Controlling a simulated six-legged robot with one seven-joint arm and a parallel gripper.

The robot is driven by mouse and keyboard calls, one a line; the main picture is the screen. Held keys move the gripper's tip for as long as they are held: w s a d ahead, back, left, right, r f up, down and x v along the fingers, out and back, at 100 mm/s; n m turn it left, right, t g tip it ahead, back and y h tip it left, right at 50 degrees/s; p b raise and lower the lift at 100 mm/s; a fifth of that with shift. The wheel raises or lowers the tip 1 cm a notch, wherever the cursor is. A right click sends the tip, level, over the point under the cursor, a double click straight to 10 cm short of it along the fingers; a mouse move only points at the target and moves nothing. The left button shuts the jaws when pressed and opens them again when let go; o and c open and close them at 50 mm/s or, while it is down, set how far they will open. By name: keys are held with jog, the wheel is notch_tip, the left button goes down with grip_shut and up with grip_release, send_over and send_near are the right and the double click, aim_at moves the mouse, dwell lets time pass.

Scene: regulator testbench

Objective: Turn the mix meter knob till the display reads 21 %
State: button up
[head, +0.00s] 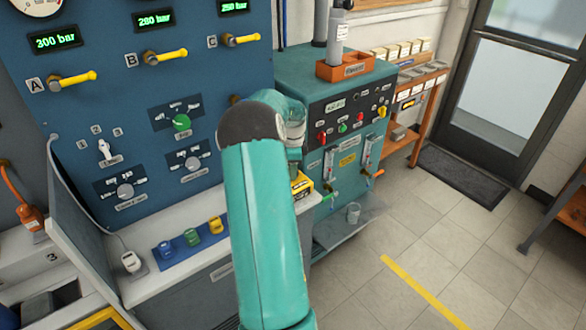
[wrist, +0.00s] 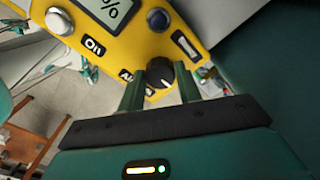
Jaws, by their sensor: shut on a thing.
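The yellow mix meter (wrist: 175,38) fills the top of the wrist view. Its display (wrist: 108,10) is cut off by the frame edge, so only a % sign shows and the number is out of view. The black knob (wrist: 159,72) sits low on the meter's face. My gripper (wrist: 160,84) has its two green fingers on either side of the knob and is shut on it. In the head view a small part of the yellow meter (head: 302,186) shows beside my teal arm, which hides the rest and my gripper.
A blue panel (head: 105,130) with yellow valve levers stands at left. A teal cabinet (head: 350,75) with switches stands behind my arm. A blue tray (head: 163,253) holds small coloured items on the bench. The tiled floor at right is open.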

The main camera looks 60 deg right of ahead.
jog(key=shift+n, duration=0.3)
jog(key=n, duration=0.3)
jog(key=shift+n, duration=0.3)
jog(key=n, duration=0.3)
jog(key=shift+n, duration=0.3)
jog(key=n, duration=0.3)
jog(key=shift+n, duration=0.4)
jog(key=n, duration=0.3)
jog(key=shift+n, duration=0.3)
jog(key=n, duration=1.1)
